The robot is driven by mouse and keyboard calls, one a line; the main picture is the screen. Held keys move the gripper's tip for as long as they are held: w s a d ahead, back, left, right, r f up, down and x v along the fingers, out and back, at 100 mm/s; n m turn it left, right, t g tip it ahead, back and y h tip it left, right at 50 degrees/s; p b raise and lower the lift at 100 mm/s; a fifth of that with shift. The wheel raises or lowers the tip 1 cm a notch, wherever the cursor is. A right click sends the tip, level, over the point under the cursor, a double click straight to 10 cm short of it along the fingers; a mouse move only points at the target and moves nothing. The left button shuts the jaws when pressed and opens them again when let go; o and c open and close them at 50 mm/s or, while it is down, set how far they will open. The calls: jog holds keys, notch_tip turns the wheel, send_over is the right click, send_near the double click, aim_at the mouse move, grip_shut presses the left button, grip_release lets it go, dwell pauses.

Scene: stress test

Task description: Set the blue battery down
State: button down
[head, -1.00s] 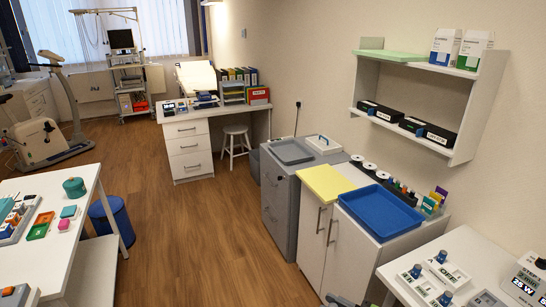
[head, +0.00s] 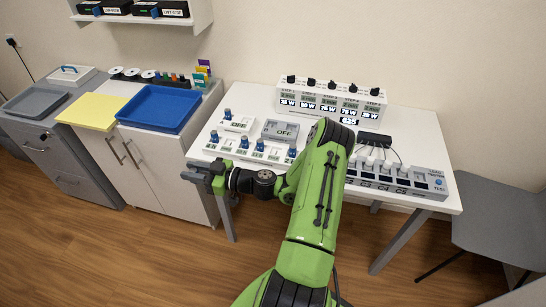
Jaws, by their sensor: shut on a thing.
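My gripper (head: 196,176) is at the end of my green arm, in front of the white table's left front edge and in the air over the floor. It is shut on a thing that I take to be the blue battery. The jaws and the view angle hide that thing, so I cannot make out its shape or colour. I can pick out no other blue battery for certain; small blue-topped parts stand on the table's left side.
The white table (head: 406,122) carries switch boxes (head: 255,150), a step panel (head: 330,100) and a load tester (head: 430,181). A blue tray (head: 160,107) and a yellow board (head: 92,110) lie on the cabinet to the left. A grey chair (head: 500,215) stands at the right.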

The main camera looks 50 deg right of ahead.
jog(key=s+d+r+m+h+b, duration=0.2)
jog(key=s+d+m+h, duration=0.15)
jog(key=d+h, duration=0.4)
jog(key=s+d+r+m+g+h+b, duration=0.15)
jog(key=d+m+h, duration=0.25)
jog(key=d, duration=0.6)
jog(key=s+d+r+m+h+b, duration=0.1)
jog(key=s+d+m+h+b, duration=0.1)
jog(key=s+d+m+h, duration=0.5)
jog(key=w+f+n+b, duration=0.1)
jog(key=f, duration=0.2)
jog(key=w+d+f+n+b, duration=0.1)
jog(key=f+b, duration=0.1)
jog(key=f, duration=0.1)
jog(key=w+d+f+n+y+b, duration=0.1)
jog(key=f+b, duration=0.1)
jog(key=f, duration=0.1)
jog(key=shift+w+d+f, duration=0.1)
jog(key=shift+w+f, duration=0.05)
jog(key=shift+f, duration=0.1)
jog(key=c, duration=0.8)
grip_release()
jog(key=shift+c, duration=0.2)
jog(key=shift+p, duration=0.45)
